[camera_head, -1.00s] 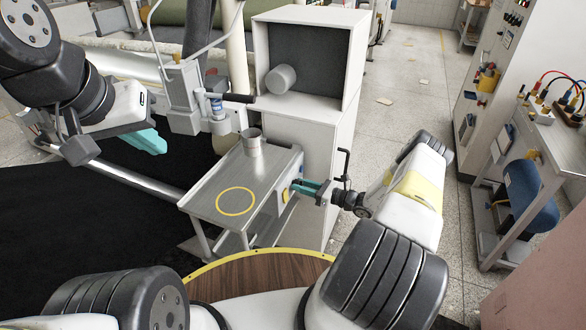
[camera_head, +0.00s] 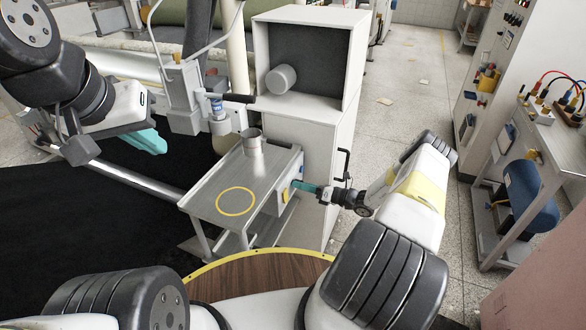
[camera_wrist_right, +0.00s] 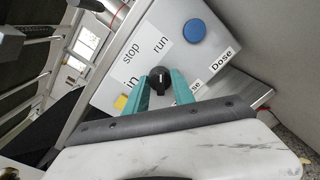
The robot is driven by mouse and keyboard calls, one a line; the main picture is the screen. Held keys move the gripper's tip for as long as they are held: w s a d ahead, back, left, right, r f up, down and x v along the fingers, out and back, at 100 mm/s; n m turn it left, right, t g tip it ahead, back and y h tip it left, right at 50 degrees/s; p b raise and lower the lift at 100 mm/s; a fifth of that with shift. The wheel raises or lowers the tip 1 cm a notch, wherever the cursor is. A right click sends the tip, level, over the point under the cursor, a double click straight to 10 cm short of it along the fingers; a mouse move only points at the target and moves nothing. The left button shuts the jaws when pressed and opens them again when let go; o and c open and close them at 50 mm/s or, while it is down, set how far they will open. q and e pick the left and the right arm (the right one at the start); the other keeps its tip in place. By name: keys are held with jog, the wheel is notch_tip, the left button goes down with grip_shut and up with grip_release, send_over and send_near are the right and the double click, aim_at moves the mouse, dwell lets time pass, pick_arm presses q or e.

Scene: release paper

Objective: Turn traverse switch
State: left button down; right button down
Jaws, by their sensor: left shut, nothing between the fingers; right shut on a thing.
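In the right wrist view a black rotary knob (camera_wrist_right: 159,78) sits on a pale grey panel (camera_wrist_right: 118,78). White labels reading "stop" and "run" are above it; a label ending in "se", partly hidden by a finger, is beside it. My right gripper (camera_wrist_right: 161,84) has its teal fingers on both sides of the knob, shut on it. In the head view this gripper (camera_head: 298,186) is at the right side of the small metal table, and the knob is hidden. My left gripper (camera_head: 158,146) is shut and empty, away to the left.
A blue button (camera_wrist_right: 194,31) labelled "Dose" and a yellow part (camera_wrist_right: 121,101) are on the panel near the knob. The metal table (camera_head: 205,205) carries a metal cup (camera_head: 252,143). A white cabinet (camera_head: 328,150) with a black crank handle (camera_head: 344,163) stands close behind my right gripper.

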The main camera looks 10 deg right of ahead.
jog(key=shift+d, duration=0.1)
jog(key=c, duration=1.1)
grip_release()
jog(key=shift+o, duration=0.2)
jog(key=v, duration=0.7)
jog(key=shift+s+d, duration=0.2)
jog(key=shift+d, duration=0.1)
